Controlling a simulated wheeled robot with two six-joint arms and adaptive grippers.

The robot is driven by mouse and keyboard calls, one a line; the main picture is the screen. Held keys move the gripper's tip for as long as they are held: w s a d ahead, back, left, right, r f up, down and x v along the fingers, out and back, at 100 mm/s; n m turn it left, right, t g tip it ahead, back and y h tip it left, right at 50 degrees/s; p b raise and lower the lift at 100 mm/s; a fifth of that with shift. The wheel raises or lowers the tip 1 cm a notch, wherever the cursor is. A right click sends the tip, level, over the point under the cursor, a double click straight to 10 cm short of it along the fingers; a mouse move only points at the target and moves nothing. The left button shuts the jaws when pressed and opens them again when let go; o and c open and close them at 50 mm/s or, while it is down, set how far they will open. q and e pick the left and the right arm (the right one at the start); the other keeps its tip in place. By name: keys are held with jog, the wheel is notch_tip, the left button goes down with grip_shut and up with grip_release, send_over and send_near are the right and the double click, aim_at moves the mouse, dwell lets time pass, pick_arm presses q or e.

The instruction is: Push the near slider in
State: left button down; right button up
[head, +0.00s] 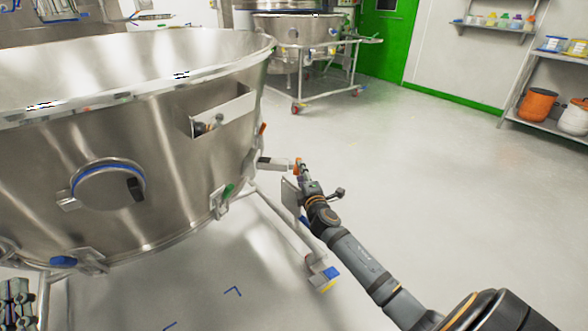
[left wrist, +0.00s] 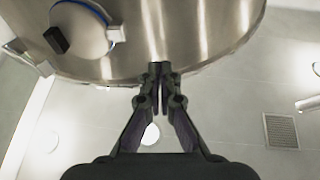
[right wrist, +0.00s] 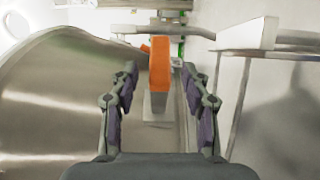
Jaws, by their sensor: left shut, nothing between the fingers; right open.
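A grey bar with an orange end (head: 298,164), which looks like the slider, sticks out from the right side of the large steel bowl (head: 120,160). In the right wrist view the orange end (right wrist: 160,66) lies in line with the gap between my right fingers. My right gripper (right wrist: 158,76) is open; I cannot tell whether it touches the orange end. In the head view my right gripper (head: 304,178) is right beside it. My left gripper (left wrist: 160,70) is shut and empty below the bowl's rounded wall, and shows at the lower left of the head view (head: 18,288).
The bowl carries a round port (head: 108,186), a recessed box (head: 218,110) and clamps. A leg with a blue and yellow foot (head: 328,276) stands below. A second wheeled vessel (head: 295,35) and shelves are farther back. The floor at right is clear.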

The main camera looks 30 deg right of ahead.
jog(key=x, duration=0.5)
jog(key=shift+s+b, duration=0.1)
jog(key=shift+b, duration=0.2)
pick_arm(q)
jog(key=s+r+t+h, duration=0.1)
jog(key=s+r+t, duration=0.2)
jog(key=r, duration=0.3)
jog(key=shift+s+m, duration=0.2)
jog(key=shift+m, duration=0.2)
pick_arm(e)
grip_shut()
pick_arm(q)
jog(key=shift+d+r, duration=0.1)
